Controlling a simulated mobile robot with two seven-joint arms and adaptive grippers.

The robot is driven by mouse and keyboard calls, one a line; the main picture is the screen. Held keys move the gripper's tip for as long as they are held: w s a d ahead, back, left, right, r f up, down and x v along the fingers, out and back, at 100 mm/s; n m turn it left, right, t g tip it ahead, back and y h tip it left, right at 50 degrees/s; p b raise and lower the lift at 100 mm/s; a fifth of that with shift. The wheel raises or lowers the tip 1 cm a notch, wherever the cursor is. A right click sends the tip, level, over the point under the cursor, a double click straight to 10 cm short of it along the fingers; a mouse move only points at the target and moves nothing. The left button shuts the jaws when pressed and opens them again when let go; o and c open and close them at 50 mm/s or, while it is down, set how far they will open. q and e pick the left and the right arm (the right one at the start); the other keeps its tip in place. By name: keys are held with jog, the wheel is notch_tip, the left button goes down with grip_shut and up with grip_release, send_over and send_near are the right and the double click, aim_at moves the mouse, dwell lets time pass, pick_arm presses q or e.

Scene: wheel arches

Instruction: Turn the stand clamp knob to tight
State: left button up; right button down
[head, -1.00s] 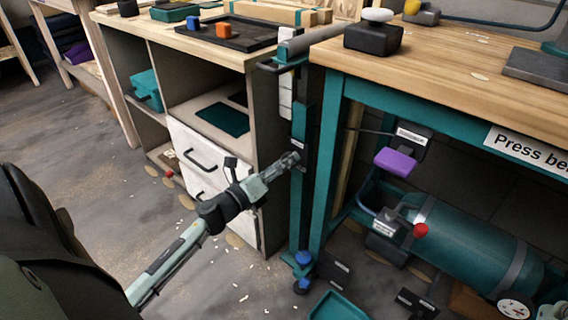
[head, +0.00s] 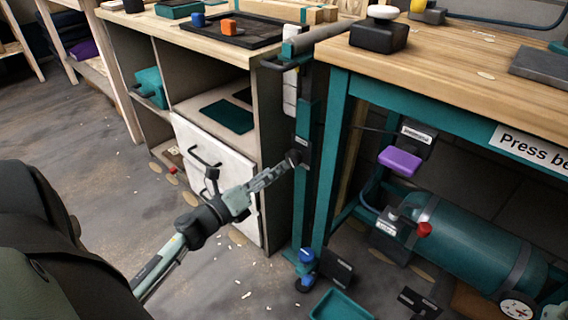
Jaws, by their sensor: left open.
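The stand is a teal upright post (head: 303,205) beside the bench leg, with a roller and a bar at its top. Its clamp knob (head: 293,157) is a small dark round piece on the post, below a small label. My left gripper (head: 280,168) points at the knob from the lower left, with its tips just short of it. It is open and appears empty. How far the knob is turned is too small to tell. My right gripper is not in view.
A cabinet with a white drawer front (head: 216,165) stands close behind my left arm. The workbench (head: 460,75) is to the right, with a teal tank (head: 470,240) beneath it. A teal tray (head: 340,306) lies on the floor near the stand's foot.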

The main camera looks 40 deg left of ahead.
pick_arm(q)
jog(key=s, duration=0.5)
jog(key=shift+s+a, duration=0.25)
jog(key=shift+s, duration=0.15)
